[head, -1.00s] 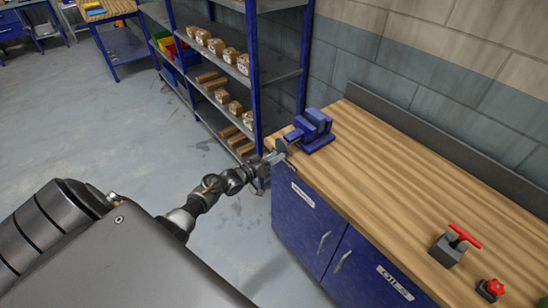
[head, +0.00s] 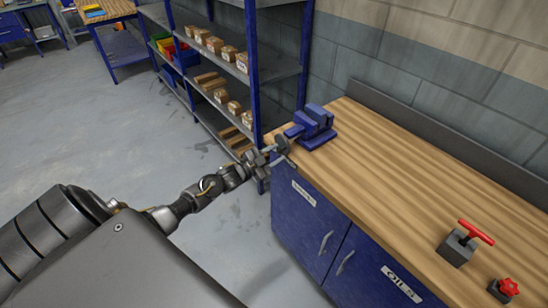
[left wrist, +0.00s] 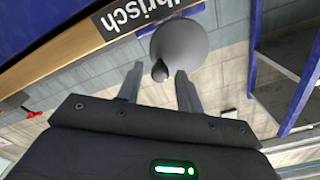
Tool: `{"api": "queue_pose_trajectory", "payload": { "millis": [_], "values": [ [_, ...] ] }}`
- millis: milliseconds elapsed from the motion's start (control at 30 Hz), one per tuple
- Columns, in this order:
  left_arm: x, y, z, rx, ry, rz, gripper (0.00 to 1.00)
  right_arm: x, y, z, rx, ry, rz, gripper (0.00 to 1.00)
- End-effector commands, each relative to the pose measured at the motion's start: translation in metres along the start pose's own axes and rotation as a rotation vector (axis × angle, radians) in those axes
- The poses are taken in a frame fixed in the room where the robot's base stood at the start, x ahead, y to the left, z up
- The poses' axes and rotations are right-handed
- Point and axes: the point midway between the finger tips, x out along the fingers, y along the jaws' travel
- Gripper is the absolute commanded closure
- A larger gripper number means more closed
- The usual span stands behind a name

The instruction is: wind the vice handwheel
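My left gripper (head: 271,156) is close to the handwheel. In the left wrist view its two fingers (left wrist: 158,85) are apart, with the knob between their tips and gaps visible on both sides. Whether the tips reach past the knob is unclear. My right gripper is out of view.
The wooden bench (head: 400,180) has blue cabinet doors below. A red-handled device (head: 458,246) and a red knob on a dark base (head: 504,290) stand farther right. A blue shelf rack (head: 257,75) with boxes stands just behind my left gripper. Open floor lies left.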

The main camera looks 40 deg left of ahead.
Motion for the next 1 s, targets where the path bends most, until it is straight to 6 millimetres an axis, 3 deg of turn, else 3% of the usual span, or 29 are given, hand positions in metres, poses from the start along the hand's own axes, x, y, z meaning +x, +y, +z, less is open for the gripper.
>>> {"api": "queue_pose_trajectory", "payload": {
  "millis": [167, 433, 733, 1000],
  "values": [
    [0.0, 0.0, 0.0, 0.051, 0.0, 0.0, 0.64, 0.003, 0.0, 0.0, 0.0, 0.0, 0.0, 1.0],
    [0.0, 0.002, 0.002, 0.501, 0.001, 0.001, 0.64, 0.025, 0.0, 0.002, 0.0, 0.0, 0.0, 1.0],
    [0.0, 0.001, 0.0, 0.663, 0.001, 0.0, 0.64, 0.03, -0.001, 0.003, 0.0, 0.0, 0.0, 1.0],
    [0.0, 0.001, 0.001, 0.999, 0.0, 0.0, 0.64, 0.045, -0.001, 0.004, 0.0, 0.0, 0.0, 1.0]
  ]
}}
